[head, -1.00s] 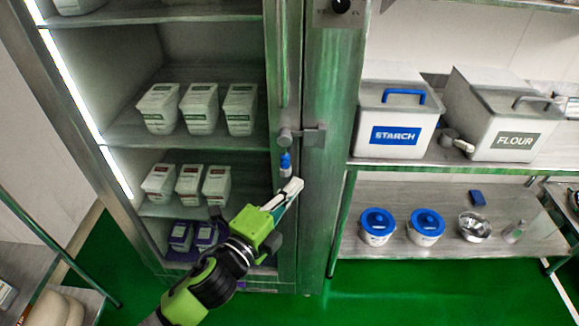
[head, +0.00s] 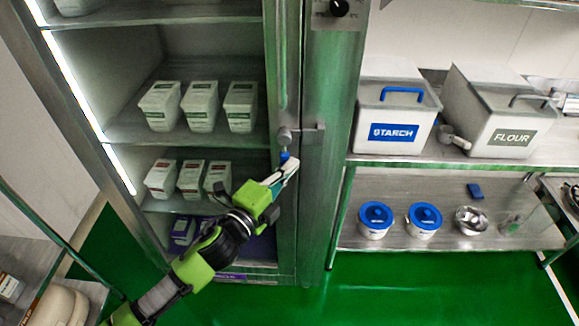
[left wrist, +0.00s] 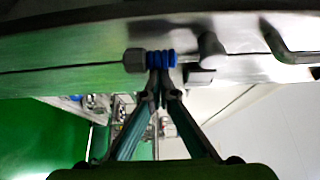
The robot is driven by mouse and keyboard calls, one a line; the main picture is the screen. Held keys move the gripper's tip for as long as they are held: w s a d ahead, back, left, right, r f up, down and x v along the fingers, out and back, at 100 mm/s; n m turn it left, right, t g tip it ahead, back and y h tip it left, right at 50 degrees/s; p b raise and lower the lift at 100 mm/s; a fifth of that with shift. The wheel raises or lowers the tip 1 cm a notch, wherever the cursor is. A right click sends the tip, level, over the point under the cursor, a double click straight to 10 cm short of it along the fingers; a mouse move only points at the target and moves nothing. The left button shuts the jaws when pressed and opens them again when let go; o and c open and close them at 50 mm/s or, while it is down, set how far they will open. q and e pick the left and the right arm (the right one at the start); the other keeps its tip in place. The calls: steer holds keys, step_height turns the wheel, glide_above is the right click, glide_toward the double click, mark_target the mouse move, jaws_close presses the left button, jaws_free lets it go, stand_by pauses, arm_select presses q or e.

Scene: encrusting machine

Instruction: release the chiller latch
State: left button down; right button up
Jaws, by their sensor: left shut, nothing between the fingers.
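The chiller latch (head: 285,136) is a grey metal piece on the edge of the chiller door (head: 284,82), with a bracket beside it on the steel post. Its short blue grip (head: 285,155) hangs down from the pivot. In the left wrist view the ribbed blue grip (left wrist: 161,60) has a grey end cap. My left gripper (head: 291,164) is shut and empty. Its fingertips (left wrist: 161,88) are right at the blue grip and partly cover it in the head view; I cannot tell whether they touch it. My right gripper is out of view.
White tubs (head: 199,105) stand on the chiller shelves behind the door. Right of the post, a shelf holds the STARCH bin (head: 395,120) and the FLOUR bin (head: 505,125). Blue-lidded pots (head: 376,218) stand below. The green floor (head: 400,285) in front is clear.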

arm_select(q)
steer(key=shift+a+m+p, duration=0.2)
steer(key=shift+m+p, duration=0.1)
steer(key=shift+p, duration=0.2)
